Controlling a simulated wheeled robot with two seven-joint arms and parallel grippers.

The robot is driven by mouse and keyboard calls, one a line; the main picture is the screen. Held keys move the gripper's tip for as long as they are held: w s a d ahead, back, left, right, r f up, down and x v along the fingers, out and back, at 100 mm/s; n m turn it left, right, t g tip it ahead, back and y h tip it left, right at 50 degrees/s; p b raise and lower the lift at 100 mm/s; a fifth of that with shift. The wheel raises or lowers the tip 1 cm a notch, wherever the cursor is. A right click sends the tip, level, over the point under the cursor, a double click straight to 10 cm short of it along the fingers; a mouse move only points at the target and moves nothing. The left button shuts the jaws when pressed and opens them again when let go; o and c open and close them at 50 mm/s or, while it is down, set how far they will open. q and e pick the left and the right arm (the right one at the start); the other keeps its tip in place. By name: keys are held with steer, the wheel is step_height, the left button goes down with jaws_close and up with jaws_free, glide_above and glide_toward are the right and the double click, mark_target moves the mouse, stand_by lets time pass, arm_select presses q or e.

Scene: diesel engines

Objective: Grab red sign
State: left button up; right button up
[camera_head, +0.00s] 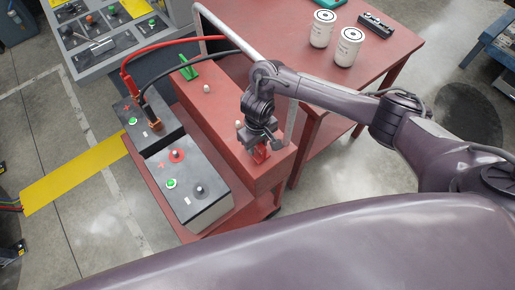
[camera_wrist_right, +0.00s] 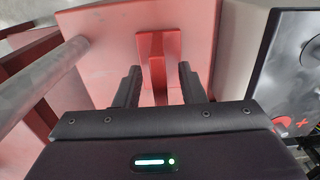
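The red sign (camera_head: 261,154) stands on the red cart's top (camera_head: 208,108), near its right end, and is partly hidden by my right gripper in the head view. In the right wrist view the red sign (camera_wrist_right: 158,68) has a wider upper part and a narrow stem. My right gripper (camera_head: 262,144) is right over the sign. In the wrist view its two dark fingers (camera_wrist_right: 159,88) are apart, one on each side of the sign, with gaps visible beside the stem. My left gripper is not in view.
A green sign (camera_head: 189,70) and small knobs stand on the same cart. Batteries (camera_head: 190,180) with red and black cables sit on its lower left shelf. A metal rail (camera_wrist_right: 45,85) runs close to the gripper. A red table (camera_head: 400,45) behind holds two white canisters (camera_head: 348,47).

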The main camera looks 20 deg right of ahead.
jaws_close()
stand_by(0.4)
